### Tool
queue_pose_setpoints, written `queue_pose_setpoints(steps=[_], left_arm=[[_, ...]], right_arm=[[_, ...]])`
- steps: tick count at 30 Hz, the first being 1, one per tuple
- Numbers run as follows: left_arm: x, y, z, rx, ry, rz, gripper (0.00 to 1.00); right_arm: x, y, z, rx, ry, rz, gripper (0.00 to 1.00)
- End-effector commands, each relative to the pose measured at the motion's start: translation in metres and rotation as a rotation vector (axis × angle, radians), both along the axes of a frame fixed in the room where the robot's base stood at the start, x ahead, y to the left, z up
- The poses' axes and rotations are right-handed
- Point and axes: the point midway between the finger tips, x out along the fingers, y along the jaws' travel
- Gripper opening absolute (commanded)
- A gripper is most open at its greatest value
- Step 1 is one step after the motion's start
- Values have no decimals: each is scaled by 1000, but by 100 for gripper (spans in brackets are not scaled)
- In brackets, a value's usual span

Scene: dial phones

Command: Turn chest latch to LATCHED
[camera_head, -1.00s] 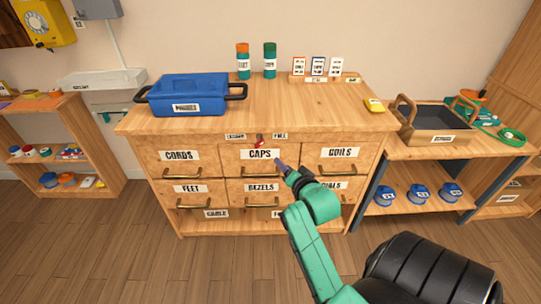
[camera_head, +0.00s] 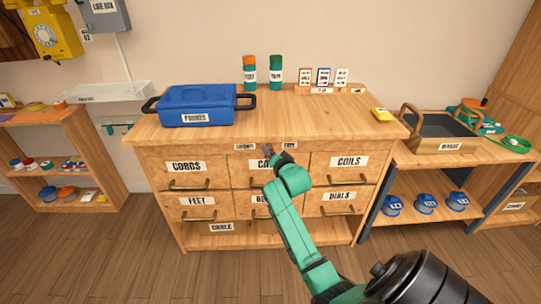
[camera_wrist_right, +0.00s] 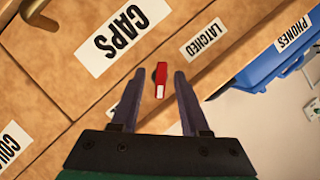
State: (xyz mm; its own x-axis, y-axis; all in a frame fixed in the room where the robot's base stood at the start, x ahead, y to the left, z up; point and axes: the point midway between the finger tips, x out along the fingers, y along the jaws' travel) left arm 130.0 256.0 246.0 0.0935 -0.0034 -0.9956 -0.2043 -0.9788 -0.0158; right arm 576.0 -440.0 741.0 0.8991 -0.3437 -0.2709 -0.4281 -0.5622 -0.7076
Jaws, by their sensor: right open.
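The latch, a small red piece with a white end (camera_wrist_right: 160,80), is on the upper front edge of the wooden chest (camera_head: 165,135). In the right wrist view its white end points down the picture, away from the LATCHED label (camera_wrist_right: 204,38). In the head view the LATCHED label (camera_head: 244,147) is left of the latch and the FREE label (camera_head: 289,146) is to its right. My right gripper (camera_wrist_right: 160,74) is open, with one finger on each side of the latch in the picture; contact cannot be told. My left gripper is not in view.
The CAPS drawer label (camera_wrist_right: 124,34) and drawer front lie close beside my right gripper. A blue PHONES bin (camera_head: 195,105) stands on the chest top at left.

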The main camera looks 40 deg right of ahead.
Motion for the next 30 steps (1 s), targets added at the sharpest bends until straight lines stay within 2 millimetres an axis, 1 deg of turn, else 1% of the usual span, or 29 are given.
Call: queue_pose_setpoints(steps=[2, 3, 5, 6, 16, 20, 26, 30], left_arm=[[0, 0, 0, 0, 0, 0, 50], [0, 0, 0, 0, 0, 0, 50], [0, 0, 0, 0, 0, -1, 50], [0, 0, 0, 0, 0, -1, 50], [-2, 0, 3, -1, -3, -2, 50], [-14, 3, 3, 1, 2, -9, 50], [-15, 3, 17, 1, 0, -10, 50], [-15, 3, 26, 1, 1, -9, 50]], right_arm=[[0, 0, 0, 0, 0, 0, 45], [0, 0, 0, 0, 0, 0, 30], [0, 0, 0, 0, 0, 0, 7], [0, 0, 0, 0, 0, 0, 0], [0, 1, 1, -15, 12, 1, 0], [0, 1, 2, -46, 36, 0, 0], [0, 2, 4, -139, 108, 1, 0], [1, 2, 4, -232, 178, 1, 0]])
